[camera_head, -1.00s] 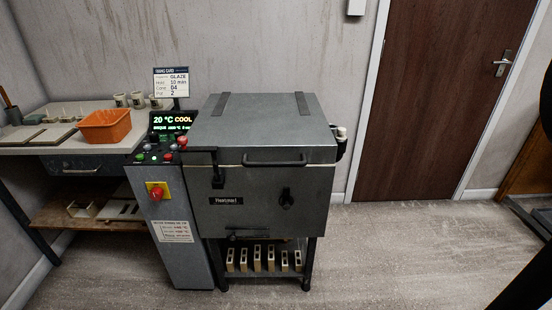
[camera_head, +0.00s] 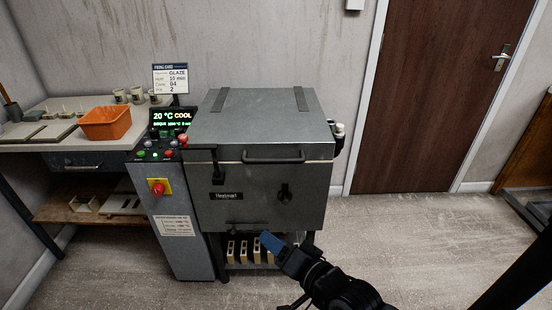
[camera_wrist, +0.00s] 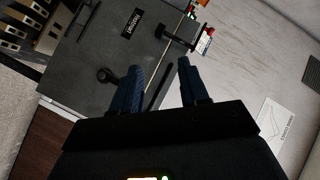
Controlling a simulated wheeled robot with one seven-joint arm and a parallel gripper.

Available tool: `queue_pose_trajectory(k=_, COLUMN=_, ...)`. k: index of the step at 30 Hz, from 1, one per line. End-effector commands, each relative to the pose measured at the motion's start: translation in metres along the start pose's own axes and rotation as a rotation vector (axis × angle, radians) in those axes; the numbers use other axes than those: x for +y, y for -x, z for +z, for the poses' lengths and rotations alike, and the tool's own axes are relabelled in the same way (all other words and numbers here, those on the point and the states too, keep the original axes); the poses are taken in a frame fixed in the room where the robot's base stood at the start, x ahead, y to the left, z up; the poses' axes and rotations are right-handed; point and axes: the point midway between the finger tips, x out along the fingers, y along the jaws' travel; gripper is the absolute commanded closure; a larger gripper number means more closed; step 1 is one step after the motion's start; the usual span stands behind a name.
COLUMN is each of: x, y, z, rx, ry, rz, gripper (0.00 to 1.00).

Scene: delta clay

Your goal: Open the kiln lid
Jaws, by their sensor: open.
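The grey kiln (camera_head: 255,205) stands upright in the middle of the head view. Its lid (camera_head: 260,115) is down, flush on the body. A dark bar handle (camera_head: 273,158) runs along the lid's front edge. A dark latch (camera_head: 217,170) is at the left of the seam. My gripper (camera_head: 268,240) is low in front of the kiln, apart from the handle. In the wrist view my gripper (camera_wrist: 160,68) has its two blue fingers spread with nothing held. The handle (camera_wrist: 158,85) shows as a dark bar beyond and between them.
A control column (camera_head: 165,210) with a red button adjoins the kiln's left side. A bench (camera_head: 20,148) with an orange basket (camera_head: 105,123) stands further left. Kiln posts (camera_head: 243,252) sit on the shelf below. Floor to the right (camera_head: 400,225) is open, before a brown door (camera_head: 430,90).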

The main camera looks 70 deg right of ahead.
Motion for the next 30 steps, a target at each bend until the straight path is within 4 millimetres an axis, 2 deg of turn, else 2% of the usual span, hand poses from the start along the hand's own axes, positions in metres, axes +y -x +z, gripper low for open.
queue_pose_trajectory(k=1, x=0.001, y=-0.022, z=-0.02, rx=0.043, ry=-0.086, rz=0.012, gripper=0.56)
queue_pose_trajectory(k=6, x=0.015, y=-0.08, z=-0.082, rx=0.152, ry=-0.385, rz=0.036, gripper=0.56)
queue_pose_trajectory(k=9, x=0.022, y=-0.105, z=-0.117, rx=0.204, ry=-0.53, rz=0.036, gripper=0.56)
queue_pose_trajectory(k=12, x=0.026, y=-0.12, z=-0.145, rx=0.241, ry=-0.637, rz=0.03, gripper=0.56)
queue_pose_trajectory(k=17, x=0.03, y=-0.132, z=-0.167, rx=0.267, ry=-0.72, rz=0.024, gripper=0.56)
queue_pose_trajectory(k=23, x=0.033, y=-0.15, z=-0.172, rx=0.268, ry=-0.73, rz=0.022, gripper=0.56)
queue_pose_trajectory(k=30, x=0.036, y=-0.185, z=-0.181, rx=0.267, ry=-0.727, rz=0.023, gripper=0.56)
